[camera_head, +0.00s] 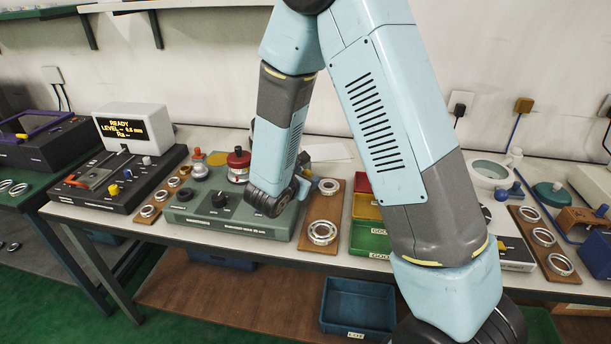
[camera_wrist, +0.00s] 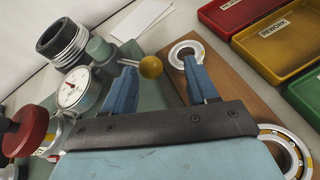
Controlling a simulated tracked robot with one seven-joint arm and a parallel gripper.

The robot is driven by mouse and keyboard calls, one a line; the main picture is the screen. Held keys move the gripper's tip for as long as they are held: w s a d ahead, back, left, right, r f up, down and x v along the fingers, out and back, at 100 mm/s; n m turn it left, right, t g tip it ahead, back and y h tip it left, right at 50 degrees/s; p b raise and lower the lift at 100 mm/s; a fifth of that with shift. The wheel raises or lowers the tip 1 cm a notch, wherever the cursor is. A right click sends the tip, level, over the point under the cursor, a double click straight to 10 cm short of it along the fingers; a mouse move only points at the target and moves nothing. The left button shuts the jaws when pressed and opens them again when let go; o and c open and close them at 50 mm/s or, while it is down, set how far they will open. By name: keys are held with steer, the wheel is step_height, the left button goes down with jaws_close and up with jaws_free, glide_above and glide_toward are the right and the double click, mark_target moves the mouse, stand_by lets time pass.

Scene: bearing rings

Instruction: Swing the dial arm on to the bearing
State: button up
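My gripper (camera_wrist: 159,65) is open, its two blue fingers wide apart in the wrist view. A yellow ball knob (camera_wrist: 151,67) shows between the fingertips, nearer the left one; I cannot tell if it is at their depth. The knob appears joined to a grey-green post (camera_wrist: 98,49) on the green gauge station. The white dial (camera_wrist: 72,92) is left of the left finger. A black cylinder with silver ribbed rings (camera_wrist: 66,42), perhaps the bearing on its seat, stands behind the dial. In the head view my arm hides most of this part of the station (camera_head: 185,222).
A wooden board (camera_wrist: 235,80) with bearing rings (camera_wrist: 184,50) lies right of the station. A red-topped stack (camera_wrist: 27,130) stands close at left. Red, yellow and green bins (camera_head: 368,240) are farther right. A display unit (camera_head: 133,128) stands left in the head view.

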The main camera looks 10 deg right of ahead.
steer(key=v, duration=1)
steer(key=shift+s+a, duration=0.15)
steer(key=shift+a, duration=0.3)
steer(key=shift+r, duration=0.15)
stand_by(0.8)
